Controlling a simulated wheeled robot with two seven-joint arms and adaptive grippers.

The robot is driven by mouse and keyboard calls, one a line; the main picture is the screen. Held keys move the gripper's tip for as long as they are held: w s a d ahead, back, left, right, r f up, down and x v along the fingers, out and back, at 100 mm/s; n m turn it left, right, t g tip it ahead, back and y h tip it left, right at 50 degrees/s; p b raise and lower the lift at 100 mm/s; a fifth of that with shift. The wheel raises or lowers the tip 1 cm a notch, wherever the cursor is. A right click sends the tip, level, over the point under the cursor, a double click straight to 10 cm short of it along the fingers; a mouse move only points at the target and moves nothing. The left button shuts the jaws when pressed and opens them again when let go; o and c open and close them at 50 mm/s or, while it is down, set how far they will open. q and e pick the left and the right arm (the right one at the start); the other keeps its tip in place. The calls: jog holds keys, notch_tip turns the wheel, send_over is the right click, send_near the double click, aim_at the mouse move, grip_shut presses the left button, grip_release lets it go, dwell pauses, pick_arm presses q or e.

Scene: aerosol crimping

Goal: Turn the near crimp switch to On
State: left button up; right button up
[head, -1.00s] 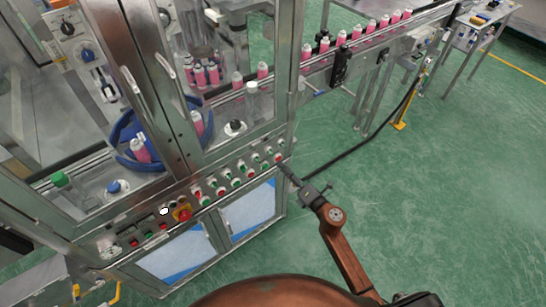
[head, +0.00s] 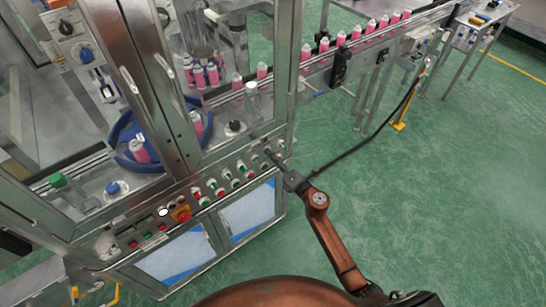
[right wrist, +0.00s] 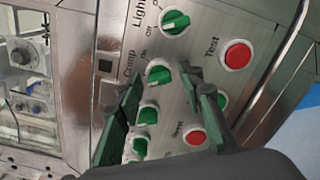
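In the head view my right gripper (head: 270,152) reaches the right end of the machine's control panel (head: 215,186). In the right wrist view its two dark fingers (right wrist: 160,90) are spread apart, one each side of the row of green knobs. My left gripper is not in view.
Another green switch (right wrist: 175,22), labelled Light, sits above. More green knobs (right wrist: 148,113) lie below. A red Test button (right wrist: 237,55), a red Reset button (right wrist: 195,134) and a green button (right wrist: 222,100) are close by. A conveyor (head: 320,56) with pink cans runs right; the floor is clear.

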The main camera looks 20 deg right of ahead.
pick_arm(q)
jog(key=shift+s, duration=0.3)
pick_arm(e)
grip_shut()
pick_arm(q)
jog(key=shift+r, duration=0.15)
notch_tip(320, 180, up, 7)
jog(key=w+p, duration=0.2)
jog(key=p, duration=0.5)
pick_arm(e)
jog(key=shift+r+m, duration=0.1)
jog(key=shift+m, duration=6)
jog(key=shift+o, duration=0.8)
grip_release()
